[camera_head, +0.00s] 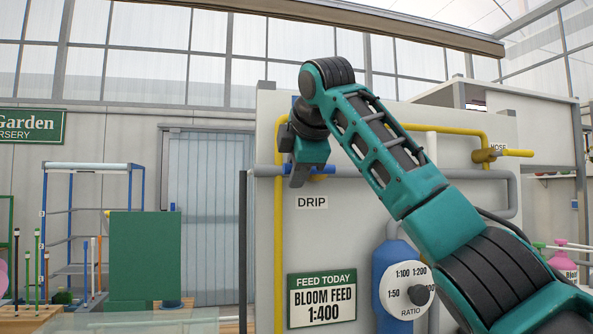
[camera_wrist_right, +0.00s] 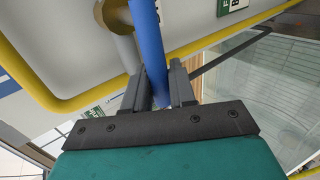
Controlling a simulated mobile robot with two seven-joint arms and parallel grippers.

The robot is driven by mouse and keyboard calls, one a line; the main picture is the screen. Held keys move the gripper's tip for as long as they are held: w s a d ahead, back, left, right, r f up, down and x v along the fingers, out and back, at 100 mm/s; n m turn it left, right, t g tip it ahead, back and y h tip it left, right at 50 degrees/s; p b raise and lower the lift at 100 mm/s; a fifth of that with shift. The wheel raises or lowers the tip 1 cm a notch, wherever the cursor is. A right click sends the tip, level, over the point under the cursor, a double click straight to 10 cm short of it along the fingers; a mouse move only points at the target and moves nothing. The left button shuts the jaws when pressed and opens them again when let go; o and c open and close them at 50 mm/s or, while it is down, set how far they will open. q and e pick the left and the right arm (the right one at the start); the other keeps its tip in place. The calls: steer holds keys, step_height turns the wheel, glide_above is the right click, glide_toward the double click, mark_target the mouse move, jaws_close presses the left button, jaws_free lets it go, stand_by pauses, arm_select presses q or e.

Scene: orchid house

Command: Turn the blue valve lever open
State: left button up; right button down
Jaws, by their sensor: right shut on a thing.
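The blue valve lever (camera_head: 330,170) is at the grey pipe above the DRIP label (camera_head: 312,202), partly hidden behind my right gripper (camera_head: 299,178). It looks level, roughly in line with the pipe. In the right wrist view the blue lever (camera_wrist_right: 149,40) runs down between the two dark fingers of my right gripper (camera_wrist_right: 158,88), which is shut on it. The brass valve body (camera_wrist_right: 112,16) shows beside the lever's upper part there. My left gripper is in neither view.
The white panel (camera_head: 360,235) carries a yellow pipe (camera_head: 278,240), a HOSE valve with a yellow lever (camera_head: 518,153), a ratio dial (camera_head: 405,290) and a feed sign (camera_head: 322,298). A green box (camera_head: 145,255) and a blue rack (camera_head: 90,166) stand at left.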

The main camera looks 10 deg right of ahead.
steer(key=c, duration=1.1)
jaws_free()
steer(key=b+v, duration=0.1)
steer(key=v, duration=1.2)
steer(key=shift+f, duration=0.1)
